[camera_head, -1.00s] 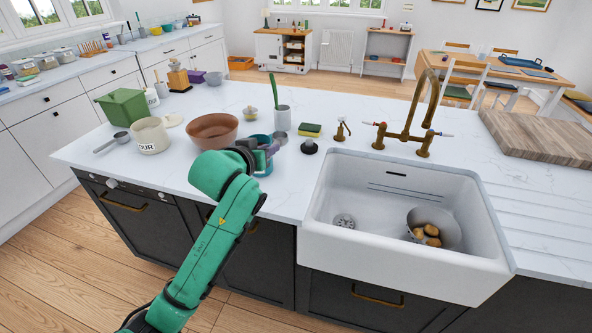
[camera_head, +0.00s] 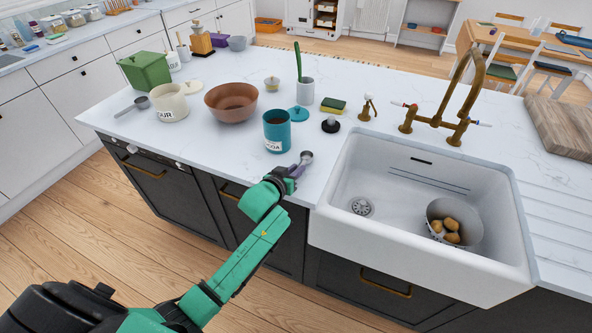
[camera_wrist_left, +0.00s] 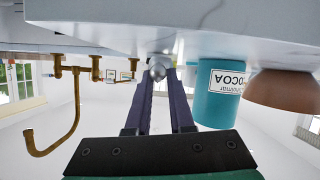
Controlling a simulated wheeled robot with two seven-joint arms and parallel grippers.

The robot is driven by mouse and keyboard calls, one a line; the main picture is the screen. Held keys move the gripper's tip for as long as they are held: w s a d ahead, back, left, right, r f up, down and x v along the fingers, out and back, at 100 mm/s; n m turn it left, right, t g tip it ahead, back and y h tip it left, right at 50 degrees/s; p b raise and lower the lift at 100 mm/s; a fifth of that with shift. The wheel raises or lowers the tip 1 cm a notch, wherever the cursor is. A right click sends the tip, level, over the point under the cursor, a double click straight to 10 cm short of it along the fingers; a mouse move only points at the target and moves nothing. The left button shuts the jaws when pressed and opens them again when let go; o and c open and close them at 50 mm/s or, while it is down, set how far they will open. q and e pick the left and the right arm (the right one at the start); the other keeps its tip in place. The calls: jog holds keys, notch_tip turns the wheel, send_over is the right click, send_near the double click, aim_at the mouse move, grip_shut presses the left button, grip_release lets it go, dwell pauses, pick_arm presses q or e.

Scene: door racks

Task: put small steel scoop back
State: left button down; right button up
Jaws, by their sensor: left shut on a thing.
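The small steel scoop (camera_head: 306,157) is at the tips of my left gripper (camera_head: 295,172), near the counter's front edge between the cocoa canister and the sink. My left gripper is shut on it. In the left wrist view, which is upside down, the scoop's round bowl (camera_wrist_left: 157,71) shows between the purple fingers (camera_wrist_left: 160,98). The open teal cocoa canister (camera_head: 277,133) stands just left of the scoop, apart from it; its label shows in the left wrist view (camera_wrist_left: 228,82). A teal lid (camera_head: 298,114) lies behind the canister. My right gripper is out of view.
A brown bowl (camera_head: 231,104), a flour canister (camera_head: 171,104) and another steel scoop (camera_head: 137,105) stand to the left. A black stopper (camera_head: 330,126) and sponge (camera_head: 333,106) lie behind.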

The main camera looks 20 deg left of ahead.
pick_arm(q)
jog(key=shift+s+f, duration=0.1)
jog(key=shift+f, duration=0.25)
jog(key=c, duration=0.8)
grip_release()
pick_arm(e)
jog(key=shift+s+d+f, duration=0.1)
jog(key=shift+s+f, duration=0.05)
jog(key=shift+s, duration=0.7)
pick_arm(q)
jog(key=shift+s, duration=0.1)
jog(key=b+v, duration=0.1)
jog(key=v, duration=1)
jog(key=shift+s+a+r, duration=0.1)
jog(key=shift+s+r, duration=0.2)
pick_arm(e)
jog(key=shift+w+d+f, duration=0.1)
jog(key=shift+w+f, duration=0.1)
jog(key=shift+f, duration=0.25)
